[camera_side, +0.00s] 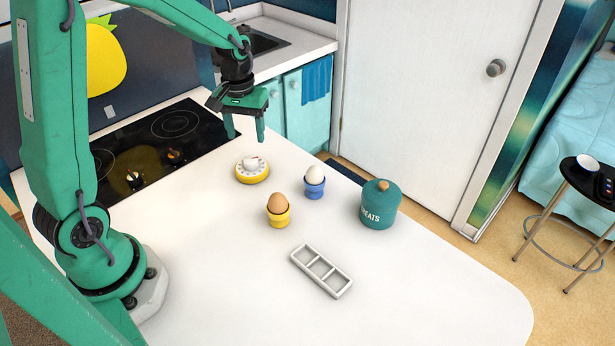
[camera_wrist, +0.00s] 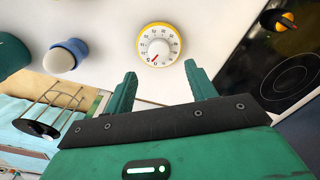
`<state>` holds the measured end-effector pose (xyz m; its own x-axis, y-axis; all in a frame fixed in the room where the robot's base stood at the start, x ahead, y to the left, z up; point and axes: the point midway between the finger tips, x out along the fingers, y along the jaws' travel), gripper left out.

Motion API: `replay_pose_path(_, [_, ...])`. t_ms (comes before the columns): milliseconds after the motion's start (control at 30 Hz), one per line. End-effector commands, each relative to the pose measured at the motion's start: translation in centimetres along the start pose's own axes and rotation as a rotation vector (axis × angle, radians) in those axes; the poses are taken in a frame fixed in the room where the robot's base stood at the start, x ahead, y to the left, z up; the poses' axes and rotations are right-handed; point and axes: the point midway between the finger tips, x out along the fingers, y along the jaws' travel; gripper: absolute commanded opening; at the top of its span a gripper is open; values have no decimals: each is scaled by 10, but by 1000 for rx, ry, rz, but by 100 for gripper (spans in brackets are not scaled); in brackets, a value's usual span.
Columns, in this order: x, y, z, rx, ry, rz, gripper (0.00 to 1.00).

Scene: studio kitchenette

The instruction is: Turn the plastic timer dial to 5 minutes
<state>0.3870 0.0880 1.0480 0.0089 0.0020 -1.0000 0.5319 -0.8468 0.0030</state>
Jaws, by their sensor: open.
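The timer (camera_side: 252,170) is a yellow round base with a white dial, standing on the white counter. The wrist view shows the timer (camera_wrist: 159,45) from above, with dark marks and a red pointer toward the lower left of its face. The numbers are too small to read surely. My gripper (camera_side: 245,137) is open and empty, above and a little behind the timer in the side view. In the wrist view my gripper (camera_wrist: 160,70) has its two green fingers apart, with the timer beyond the gap between them. No finger appears to touch it.
A brown egg in a yellow cup (camera_side: 278,219), a white egg in a blue cup (camera_side: 314,192) and a teal canister (camera_side: 381,205) stand to the timer's right. A white divided tray (camera_side: 321,270) lies nearer. A black cooktop (camera_side: 160,150) is at left. The front counter is clear.

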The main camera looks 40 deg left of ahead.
Motion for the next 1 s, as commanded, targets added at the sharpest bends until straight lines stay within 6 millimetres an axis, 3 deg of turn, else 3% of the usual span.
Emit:
replay_pose_path(200, [0, -1, 0, -146, 3, 1, 56])
replay_pose_path(567, [4, 0, 1, -166, 2, 1, 56])
replay_pose_path(1000, [48, 0, 2, -164, -1, 0, 56])
